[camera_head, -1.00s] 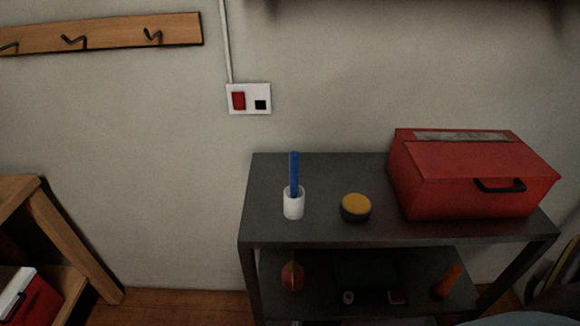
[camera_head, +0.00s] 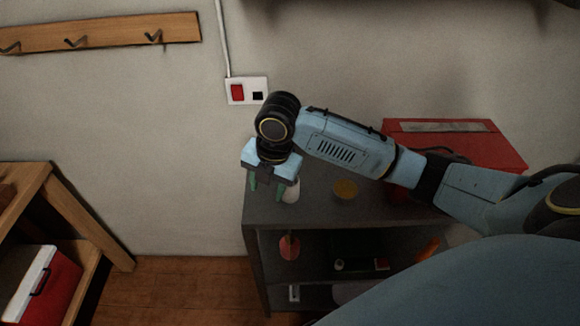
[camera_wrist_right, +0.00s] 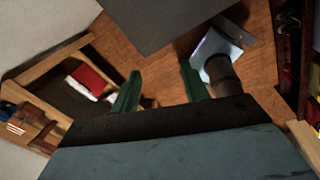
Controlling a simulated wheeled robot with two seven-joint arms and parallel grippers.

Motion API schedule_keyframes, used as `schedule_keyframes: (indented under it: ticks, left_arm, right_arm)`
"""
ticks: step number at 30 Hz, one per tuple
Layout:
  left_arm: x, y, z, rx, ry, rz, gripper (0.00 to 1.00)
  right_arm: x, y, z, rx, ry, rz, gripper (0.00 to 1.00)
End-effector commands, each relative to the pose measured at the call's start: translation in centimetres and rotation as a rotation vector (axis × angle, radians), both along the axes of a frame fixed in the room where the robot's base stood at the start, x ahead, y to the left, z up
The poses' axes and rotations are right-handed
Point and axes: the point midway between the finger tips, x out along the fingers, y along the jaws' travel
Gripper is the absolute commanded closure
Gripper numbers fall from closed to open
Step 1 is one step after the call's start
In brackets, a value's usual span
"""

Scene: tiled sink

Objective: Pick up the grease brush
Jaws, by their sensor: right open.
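The white cup (camera_head: 291,191) stands on the dark shelf top near its left end. The blue upright brush seen in it earlier is hidden now behind my right gripper and wrist. My right gripper (camera_head: 266,186) is open and points down beside the cup, overlapping its left side in the head view. I cannot tell whether it touches the cup. Its two green fingers, also in the right wrist view (camera_wrist_right: 160,86), are apart with nothing between them. My left gripper is not in view.
A red toolbox (camera_head: 480,148) stands at the right, partly behind my arm. Lower shelves hold small items. A wooden bench (camera_head: 60,200) is at the left, with open floor (camera_head: 180,285) between.

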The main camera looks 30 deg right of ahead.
Motion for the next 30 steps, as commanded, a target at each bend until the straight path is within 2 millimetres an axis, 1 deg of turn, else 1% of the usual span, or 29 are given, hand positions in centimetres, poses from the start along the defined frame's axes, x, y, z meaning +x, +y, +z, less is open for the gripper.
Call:
schedule_keyframes:
  ticks: [1,3,6,9,12,13,15,17,24,27,30]
  left_arm:
    - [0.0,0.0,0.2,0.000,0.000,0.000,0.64]
    - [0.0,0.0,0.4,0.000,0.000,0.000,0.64]
    - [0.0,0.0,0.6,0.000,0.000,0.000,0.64]
    - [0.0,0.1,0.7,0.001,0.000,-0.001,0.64]
    - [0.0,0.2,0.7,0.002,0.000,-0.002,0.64]
    - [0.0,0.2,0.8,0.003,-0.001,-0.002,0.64]
    - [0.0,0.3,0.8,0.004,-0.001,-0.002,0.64]
    - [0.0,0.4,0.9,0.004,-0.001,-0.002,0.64]
    - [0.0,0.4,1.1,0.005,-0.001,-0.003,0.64]
    - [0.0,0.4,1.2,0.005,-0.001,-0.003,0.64]
    - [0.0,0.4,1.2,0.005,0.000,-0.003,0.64]
  right_arm:
    - [1.3,-1.7,2.2,-0.042,-0.004,0.086,0.55]
    - [2.2,-3.6,4.5,-0.084,0.011,0.209,0.55]
    - [3.1,-5.9,7.6,-0.122,0.032,0.351,0.55]
    - [3.5,-7.7,10.0,-0.138,0.051,0.450,0.55]
    - [3.6,-8.8,11.4,-0.145,0.061,0.509,0.55]
    - [3.6,-9.0,11.6,-0.145,0.065,0.523,0.55]
    - [3.6,-9.2,11.6,-0.145,0.070,0.539,0.55]
    - [3.6,-9.3,11.0,-0.144,0.071,0.546,0.55]
    - [3.6,-9.2,6.4,-0.144,0.071,0.546,0.55]
    - [3.7,-9.1,5.0,-0.143,0.071,0.545,0.55]
    - [3.7,-9.1,4.2,-0.145,0.067,0.544,0.55]
